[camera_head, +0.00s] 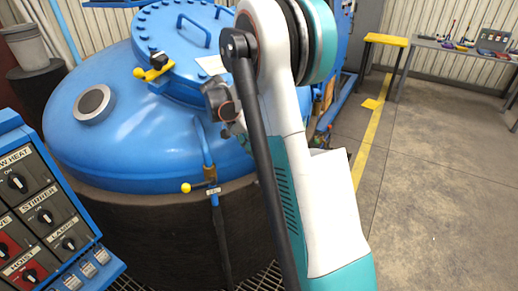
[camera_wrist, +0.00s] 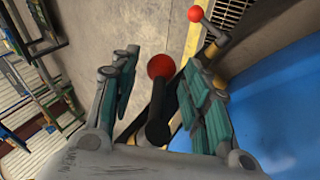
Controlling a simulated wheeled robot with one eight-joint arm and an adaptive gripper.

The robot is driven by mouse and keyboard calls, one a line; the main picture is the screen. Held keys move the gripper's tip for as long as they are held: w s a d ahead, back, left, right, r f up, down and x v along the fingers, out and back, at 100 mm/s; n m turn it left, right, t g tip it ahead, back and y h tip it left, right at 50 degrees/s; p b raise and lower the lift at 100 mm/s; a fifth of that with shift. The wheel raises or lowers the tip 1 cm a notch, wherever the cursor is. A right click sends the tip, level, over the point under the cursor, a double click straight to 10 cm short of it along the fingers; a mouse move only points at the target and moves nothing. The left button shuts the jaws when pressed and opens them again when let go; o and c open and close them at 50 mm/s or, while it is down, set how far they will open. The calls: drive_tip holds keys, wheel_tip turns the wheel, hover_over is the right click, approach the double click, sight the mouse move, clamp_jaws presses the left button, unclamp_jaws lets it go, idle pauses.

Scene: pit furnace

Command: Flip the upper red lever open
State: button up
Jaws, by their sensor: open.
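A lever with a red ball knob (camera_wrist: 161,66) and a dark handle (camera_wrist: 157,118) shows in the wrist view. My gripper (camera_wrist: 160,60) is open, with one finger on each side of this knob and handle. I cannot tell whether either finger touches them. Which of the two is the upper lever is not clear from these frames. In the head view my arm hides the red levers, and the gripper's fingers cannot be made out.
The blue furnace (camera_head: 120,135) fills the left middle of the head view, and its blue surface (camera_wrist: 285,95) is right of my gripper in the wrist view. A control panel (camera_head: 42,215) stands at left. Open floor (camera_head: 440,170) lies right.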

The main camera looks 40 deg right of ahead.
drive_tip(key=v, duration=1.2)
